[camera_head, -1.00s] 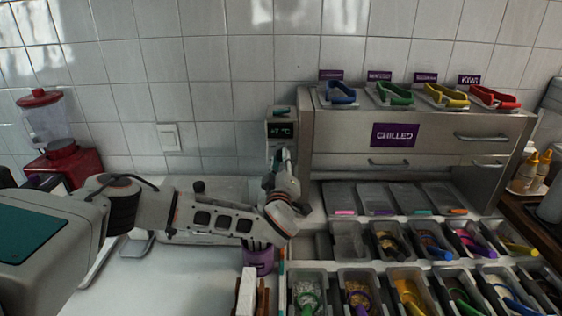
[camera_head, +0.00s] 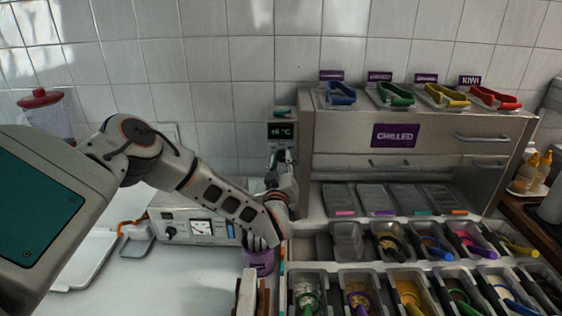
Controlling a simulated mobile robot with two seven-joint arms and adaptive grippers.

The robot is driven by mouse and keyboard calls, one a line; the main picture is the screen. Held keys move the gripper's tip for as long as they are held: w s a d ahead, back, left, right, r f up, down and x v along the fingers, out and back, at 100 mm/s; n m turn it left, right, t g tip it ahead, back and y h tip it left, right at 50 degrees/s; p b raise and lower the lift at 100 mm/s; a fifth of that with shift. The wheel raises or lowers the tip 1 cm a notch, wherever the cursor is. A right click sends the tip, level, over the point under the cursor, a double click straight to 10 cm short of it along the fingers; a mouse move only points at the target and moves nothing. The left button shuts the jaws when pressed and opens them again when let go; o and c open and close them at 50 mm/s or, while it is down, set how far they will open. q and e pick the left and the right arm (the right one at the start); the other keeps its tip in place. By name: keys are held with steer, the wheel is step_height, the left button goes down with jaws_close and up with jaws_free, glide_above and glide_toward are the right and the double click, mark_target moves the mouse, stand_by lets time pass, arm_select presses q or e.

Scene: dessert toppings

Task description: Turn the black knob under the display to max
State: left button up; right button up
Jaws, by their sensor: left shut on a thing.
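The small display (camera_head: 281,131) is on a narrow grey panel at the left end of the chilled cabinet and reads about +6 °C. My left gripper (camera_head: 280,158) is right under the display, at the panel's front. It is shut on the black knob, which the fingers and wrist hide almost fully. My left arm comes in from the left and bends up to the panel. My right gripper is not in view.
The chilled cabinet (camera_head: 435,129) stands to the right, with several topping bins in front. A purple cup (camera_head: 259,262) stands below my wrist. A grey box with a gauge (camera_head: 203,227) sits behind my forearm. A red-lidded blender (camera_head: 40,98) is at left.

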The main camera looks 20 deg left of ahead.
arm_select(q)
steer(key=shift+f, duration=0.15)
steer(key=o, duration=1.1)
steer(key=shift+o, duration=0.2)
steer(key=shift+s, duration=0.1)
steer(key=r+v, duration=0.1)
steer(key=v, duration=1.1)
steer(key=shift+f, duration=0.4)
steer(key=shift+d+f, duration=0.1)
